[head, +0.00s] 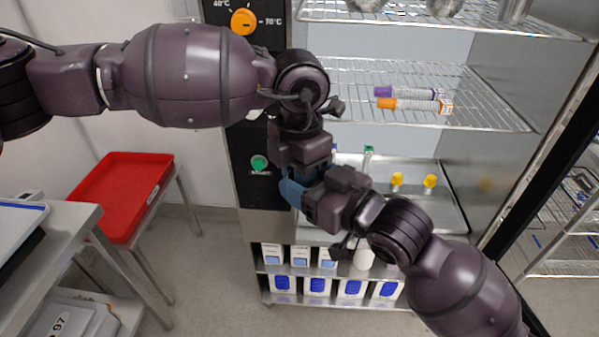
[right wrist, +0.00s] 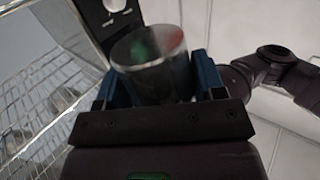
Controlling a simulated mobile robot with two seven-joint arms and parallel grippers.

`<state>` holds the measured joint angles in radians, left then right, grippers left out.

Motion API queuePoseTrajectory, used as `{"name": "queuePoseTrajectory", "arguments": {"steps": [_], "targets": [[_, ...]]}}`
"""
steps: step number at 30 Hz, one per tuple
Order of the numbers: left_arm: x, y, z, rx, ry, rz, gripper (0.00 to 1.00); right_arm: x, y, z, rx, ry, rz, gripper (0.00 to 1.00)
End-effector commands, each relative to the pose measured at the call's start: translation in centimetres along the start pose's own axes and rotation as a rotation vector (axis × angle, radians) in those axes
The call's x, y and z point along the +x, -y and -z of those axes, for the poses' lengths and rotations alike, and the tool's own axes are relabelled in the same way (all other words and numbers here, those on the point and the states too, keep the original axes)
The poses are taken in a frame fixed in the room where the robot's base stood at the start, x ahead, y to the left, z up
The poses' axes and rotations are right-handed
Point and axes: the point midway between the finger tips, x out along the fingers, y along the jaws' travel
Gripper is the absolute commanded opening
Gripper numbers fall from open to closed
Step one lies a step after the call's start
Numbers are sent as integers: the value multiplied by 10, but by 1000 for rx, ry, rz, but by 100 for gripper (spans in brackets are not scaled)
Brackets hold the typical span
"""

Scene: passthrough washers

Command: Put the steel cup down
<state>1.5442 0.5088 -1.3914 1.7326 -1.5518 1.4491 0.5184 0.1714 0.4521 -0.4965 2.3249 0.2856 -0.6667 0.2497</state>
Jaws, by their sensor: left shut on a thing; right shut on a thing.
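The steel cup (right wrist: 152,70) shows in the right wrist view as a shiny cylinder between the two blue fingers of my right gripper (right wrist: 155,82). In the head view the two grippers meet in front of the washer and hide most or all of the cup. My right gripper (head: 302,191) reaches in from the lower right and is shut on the cup. My left gripper (head: 298,172) comes down from above at the same spot and is also shut; its contact with the cup is hidden. Both are held up in the air.
The open washer chamber has a wire rack (head: 480,112) with a purple-capped tube (head: 410,93) and an orange-capped tube (head: 415,105). Yellow-capped bottles (head: 397,180) stand on the steel surface below. A red tray (head: 118,190) stands at left.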

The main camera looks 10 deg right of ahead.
Motion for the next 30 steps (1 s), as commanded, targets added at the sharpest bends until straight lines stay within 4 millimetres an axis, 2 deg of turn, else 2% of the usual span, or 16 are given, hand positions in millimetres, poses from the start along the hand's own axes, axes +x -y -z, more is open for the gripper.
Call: {"name": "queuePoseTrajectory", "arguments": {"steps": [2,3,8,19,30], "targets": [[-1,0,-1,-3,5,0,0,0,2,1,2,-2,5,39],[-1,0,-1,-3,5,0,0,0,2,0,2,-2,5,68],[-1,0,-1,-2,4,0,0,0,2,0,1,-1,4,92],[-1,0,-1,-1,3,0,0,-5,1,-1,0,1,2,93],[-1,0,-1,-1,2,1,0,-57,1,-1,1,2,1,93]]}}
